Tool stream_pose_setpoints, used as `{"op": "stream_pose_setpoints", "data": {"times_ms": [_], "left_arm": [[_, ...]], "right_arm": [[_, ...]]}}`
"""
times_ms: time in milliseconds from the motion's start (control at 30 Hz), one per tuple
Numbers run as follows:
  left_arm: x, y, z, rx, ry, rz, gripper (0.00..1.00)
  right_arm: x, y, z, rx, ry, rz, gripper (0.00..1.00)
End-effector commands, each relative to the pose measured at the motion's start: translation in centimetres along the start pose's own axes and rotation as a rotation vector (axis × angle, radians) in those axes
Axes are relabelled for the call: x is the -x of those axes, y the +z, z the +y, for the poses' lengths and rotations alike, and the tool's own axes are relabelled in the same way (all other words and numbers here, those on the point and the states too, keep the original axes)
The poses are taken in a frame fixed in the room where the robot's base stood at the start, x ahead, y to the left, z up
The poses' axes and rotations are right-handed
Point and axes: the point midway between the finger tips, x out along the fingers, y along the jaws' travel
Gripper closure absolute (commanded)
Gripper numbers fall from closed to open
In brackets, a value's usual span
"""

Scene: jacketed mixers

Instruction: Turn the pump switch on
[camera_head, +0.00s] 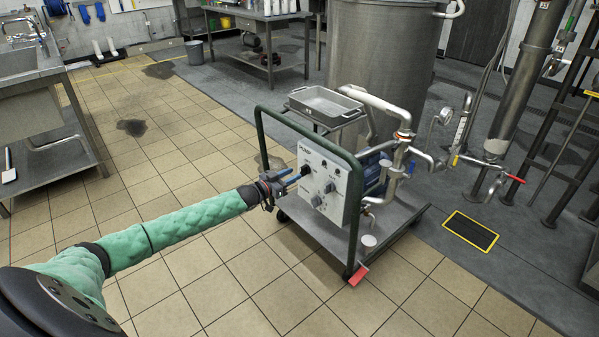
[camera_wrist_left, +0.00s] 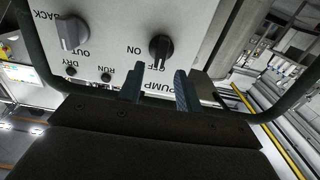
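The pump switch is a black knob (camera_wrist_left: 160,47) on a pale control panel (camera_head: 335,205). In the left wrist view the panel lettering is upside down, with ON beside the knob and OFF and PUMP below it. The knob's pale mark seems to face OFF. In the head view the knob (camera_head: 305,170) shows small and dark. My left gripper (camera_head: 293,181) is in front of the panel. Its two blue fingers (camera_wrist_left: 160,72) are apart, with empty space between them. The knob lies just beyond the fingertips, lined up with the gap. My right gripper is not in view.
A green tube frame (camera_head: 265,140) of the cart surrounds the panel; its bar passes close to my gripper. Another grey knob (camera_wrist_left: 70,32) and small RUN and DRY buttons sit on the panel. Pipes (camera_head: 400,135) and a tank (camera_head: 380,50) stand behind.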

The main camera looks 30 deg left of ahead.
Motion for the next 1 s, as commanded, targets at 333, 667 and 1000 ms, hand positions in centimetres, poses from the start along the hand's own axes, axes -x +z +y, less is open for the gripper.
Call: {"op": "stream_pose_setpoints", "data": {"times_ms": [333, 667, 1000], "left_arm": [[-3.5, 0.0, 0.0, 0.0, 0.0, 0.0, 0.65], [-4.5, 0.0, 0.0, -0.001, 0.0, -0.001, 0.65], [-4.5, 0.1, 0.0, -0.001, 0.0, -0.002, 0.95]], "right_arm": [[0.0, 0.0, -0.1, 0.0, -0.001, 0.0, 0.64], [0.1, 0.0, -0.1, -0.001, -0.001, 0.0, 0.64], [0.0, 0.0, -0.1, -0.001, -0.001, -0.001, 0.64]]}}
